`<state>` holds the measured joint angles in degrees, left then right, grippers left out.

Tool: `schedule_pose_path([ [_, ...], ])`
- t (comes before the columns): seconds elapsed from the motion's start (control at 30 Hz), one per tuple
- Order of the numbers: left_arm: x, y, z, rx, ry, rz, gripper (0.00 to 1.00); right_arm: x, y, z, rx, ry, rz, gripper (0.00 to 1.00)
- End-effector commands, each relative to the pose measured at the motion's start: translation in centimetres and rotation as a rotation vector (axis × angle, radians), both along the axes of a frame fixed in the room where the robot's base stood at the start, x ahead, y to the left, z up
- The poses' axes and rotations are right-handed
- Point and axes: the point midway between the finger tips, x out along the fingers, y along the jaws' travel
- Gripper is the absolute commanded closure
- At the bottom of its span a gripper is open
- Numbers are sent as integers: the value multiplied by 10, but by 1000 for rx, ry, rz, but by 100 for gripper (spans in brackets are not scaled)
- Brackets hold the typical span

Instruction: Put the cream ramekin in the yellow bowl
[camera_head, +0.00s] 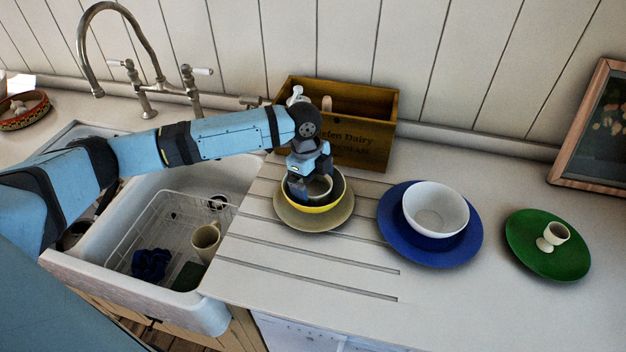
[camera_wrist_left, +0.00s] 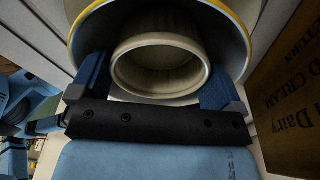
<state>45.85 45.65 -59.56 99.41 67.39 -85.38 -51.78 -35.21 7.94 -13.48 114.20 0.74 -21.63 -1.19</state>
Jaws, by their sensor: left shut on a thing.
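The cream ramekin (camera_head: 319,187) is inside the yellow bowl, and it fills the middle of the left wrist view (camera_wrist_left: 160,66). The yellow bowl (camera_head: 333,205) has a yellow rim and a dark inside, and stands on a beige plate (camera_head: 318,222). In the left wrist view its rim (camera_wrist_left: 76,34) curves around the ramekin. My left gripper (camera_head: 306,182) reaches down into the bowl and is shut on the ramekin, with a blue finger on either side of it (camera_wrist_left: 155,88). Whether the ramekin touches the bowl's bottom is hidden. My right gripper is not in view.
A wooden crate (camera_head: 368,155) stands close behind the bowl. To the right are a blue plate (camera_head: 393,238) with a white bowl (camera_head: 436,205), and a green plate (camera_head: 530,262) with an egg cup (camera_head: 553,236). The sink (camera_head: 240,178) holds a rack with a mug (camera_head: 205,242).

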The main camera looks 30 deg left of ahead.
Motion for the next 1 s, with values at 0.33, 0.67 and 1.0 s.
schedule_pose_path([
  [0.33, 0, 0, -3, 0, 0, -1, 35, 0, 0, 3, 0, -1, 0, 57],
  [0.67, 0, 0, -7, 0, 0, -1, 0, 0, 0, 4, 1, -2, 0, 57],
  [1.0, 2, 5, 33, 0, -4, 0, 0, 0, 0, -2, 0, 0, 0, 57],
])
